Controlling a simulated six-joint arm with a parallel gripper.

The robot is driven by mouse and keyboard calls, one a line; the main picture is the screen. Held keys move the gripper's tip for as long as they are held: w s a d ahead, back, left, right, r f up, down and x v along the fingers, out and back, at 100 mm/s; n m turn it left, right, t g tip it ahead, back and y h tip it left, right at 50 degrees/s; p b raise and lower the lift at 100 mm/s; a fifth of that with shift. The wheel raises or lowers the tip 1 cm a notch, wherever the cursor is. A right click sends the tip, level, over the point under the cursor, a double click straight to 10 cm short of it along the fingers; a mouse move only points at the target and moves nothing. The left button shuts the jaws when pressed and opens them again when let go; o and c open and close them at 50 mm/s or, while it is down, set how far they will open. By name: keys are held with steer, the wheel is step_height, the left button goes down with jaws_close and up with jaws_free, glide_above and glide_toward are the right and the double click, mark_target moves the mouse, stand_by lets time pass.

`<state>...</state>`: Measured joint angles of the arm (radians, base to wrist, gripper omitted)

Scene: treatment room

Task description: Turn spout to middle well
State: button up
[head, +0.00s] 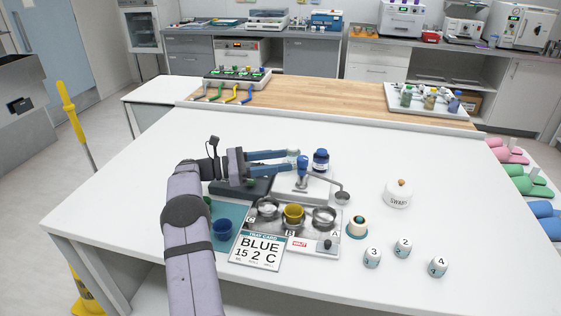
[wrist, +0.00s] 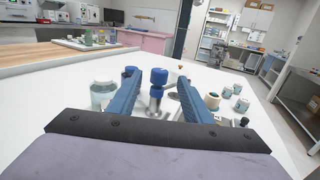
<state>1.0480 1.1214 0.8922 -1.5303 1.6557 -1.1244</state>
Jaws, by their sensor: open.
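The dispenser has a blue knob (head: 302,163) on a metal post, and its silver spout (head: 342,197) points right and toward the front, ending right of the wells. The middle well, marked B, holds a yellow cup (head: 293,213). The left well (head: 267,207), marked C, and the right well (head: 324,215), marked A, look empty. My gripper (head: 293,161) is open, its two blue fingers pointing at the knob. In the wrist view the knob (wrist: 159,77) shows between the fingertips; I cannot tell whether they touch it. The spout's tip is not clear there.
A clear jar (head: 292,155) and a blue bottle (head: 321,160) stand close behind the knob. A blue cup (head: 222,230) stands left. A swab pot (head: 398,194) and numbered pots (head: 403,247) stand right.

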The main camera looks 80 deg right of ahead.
steer(key=shift+s+r, duration=0.1)
steer(key=shift+r, duration=0.1)
steer(key=c, duration=1)
steer(key=s+r+m+t+y+p, duration=0.1)
steer(key=p, duration=0.1)
steer(key=s+r+m+t+y+p, duration=0.1)
steer(key=s+m+p, duration=0.1)
steer(key=p, duration=0.1)
steer(key=s+r+m+y+p, duration=0.1)
steer(key=s+r+p, duration=0.1)
steer(key=p, duration=0.1)
steer(key=shift+s+a+m+t, duration=0.1)
steer(key=shift+s+m+t, duration=0.1)
steer(key=shift+m+t, duration=0.2)
jaws_close()
steer(key=s+a+f+m+t+y+p, duration=0.1)
steer(key=s+f+m+t+y+p, duration=0.2)
steer(key=s+m+t, duration=0.4)
steer(key=s+d+r+m+t+h+p, duration=0.2)
steer(key=r+m+t+p, duration=0.3)
steer(key=m, duration=1)
step_height(320, 180, up, 2)
steer(key=shift+s+d+r+p, duration=0.2)
steer(key=shift+s+d+p, duration=0.1)
steer(key=shift+s+p, duration=0.3)
